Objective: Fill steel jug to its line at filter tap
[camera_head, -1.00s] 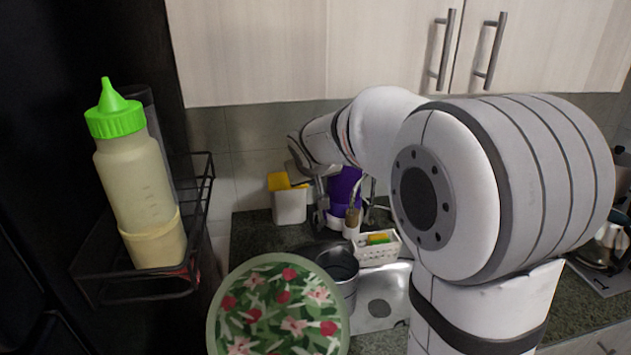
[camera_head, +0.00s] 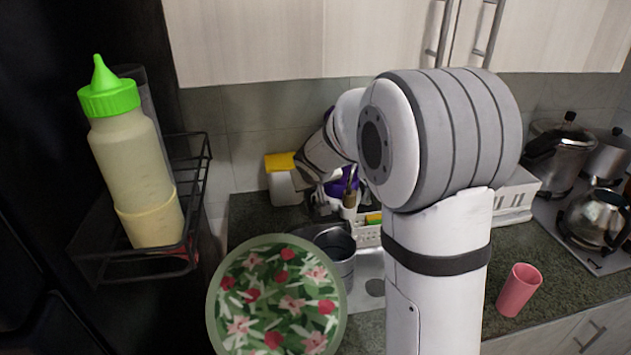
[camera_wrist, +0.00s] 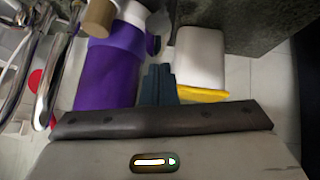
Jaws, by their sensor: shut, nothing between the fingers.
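A grey metal vessel (camera_head: 342,268), which looks like the steel jug, stands upright by the sink, partly behind a floral plate. I cannot see its fill line or contents. Chrome tubing (camera_wrist: 48,80), perhaps part of the tap, shows at the left of the wrist view. I cannot tell which part is the filter tap. My gripper (camera_wrist: 160,82) is shut and empty, with its dark fingers pointing between a purple container (camera_wrist: 108,68) and a white container with a yellow lid (camera_wrist: 200,60). In the head view my arm hides much of this area.
The round floral plate (camera_head: 278,300) fills the front. A green-capped bottle (camera_head: 130,165) sits in a black wire rack (camera_head: 195,205) at left. A pink cup (camera_head: 518,290) stands on the right counter, with a kettle (camera_head: 592,220) and pots (camera_head: 560,155) behind it. Cabinets (camera_head: 300,40) hang above.

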